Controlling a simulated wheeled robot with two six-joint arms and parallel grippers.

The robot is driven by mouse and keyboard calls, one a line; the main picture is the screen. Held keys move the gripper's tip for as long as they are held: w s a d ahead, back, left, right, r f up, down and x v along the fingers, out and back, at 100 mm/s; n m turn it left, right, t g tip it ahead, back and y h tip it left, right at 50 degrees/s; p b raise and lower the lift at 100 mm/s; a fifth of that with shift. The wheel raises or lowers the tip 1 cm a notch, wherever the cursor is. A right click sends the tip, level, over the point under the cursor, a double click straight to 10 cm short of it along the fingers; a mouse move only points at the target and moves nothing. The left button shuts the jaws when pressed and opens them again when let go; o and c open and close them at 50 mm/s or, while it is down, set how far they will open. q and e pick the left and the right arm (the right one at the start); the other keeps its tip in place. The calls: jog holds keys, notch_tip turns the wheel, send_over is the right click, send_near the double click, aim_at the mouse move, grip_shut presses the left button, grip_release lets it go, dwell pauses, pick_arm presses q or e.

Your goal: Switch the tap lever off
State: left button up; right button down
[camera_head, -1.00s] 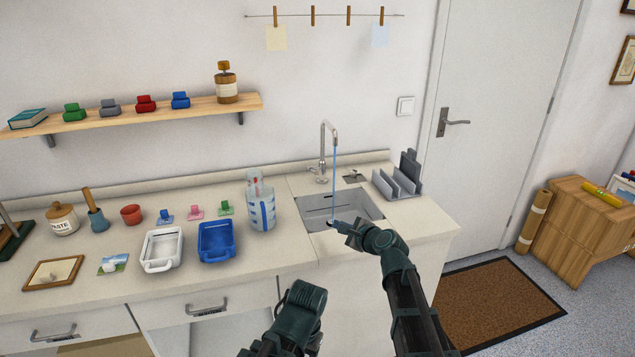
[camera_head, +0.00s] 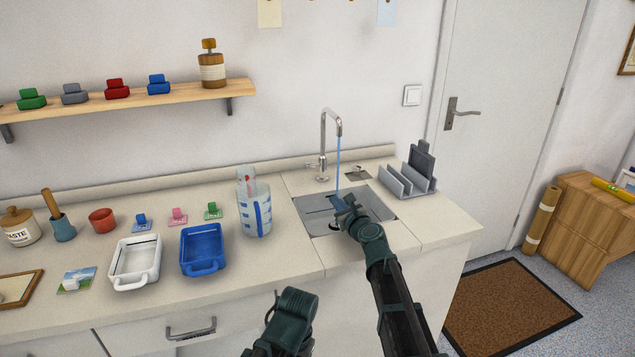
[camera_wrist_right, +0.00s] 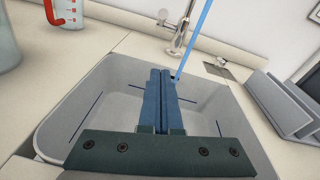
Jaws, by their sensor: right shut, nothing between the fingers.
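The tap (camera_head: 324,140) stands behind the sink, and a blue stream of water (camera_head: 338,165) runs from its spout. Its small lever (camera_head: 310,165) sticks out to the left at the base; in the right wrist view the lever (camera_wrist_right: 163,16) shows beside the tap body (camera_wrist_right: 184,28). My right gripper (camera_head: 338,202) is shut and empty over the sink basin (camera_head: 312,206), in front of the tap and apart from the lever. In the right wrist view its fingers (camera_wrist_right: 160,85) point towards the tap, with the stream near their tips. My left arm (camera_head: 290,318) shows low in front of the counter; its fingers cannot be made out.
A measuring jug (camera_head: 254,205) stands left of the sink. A grey rack (camera_head: 408,184) stands to its right. A blue tray (camera_head: 203,250) and a white tray (camera_head: 136,261) sit further left.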

jog(key=p, duration=0.2)
send_near(312, 167)
jog(key=w+f, duration=0.3)
jog(key=w, duration=0.2)
jog(key=shift+w+a+r+p, duration=0.15)
jog(key=shift+a+p, duration=0.25)
jog(key=shift+a, duration=0.1)
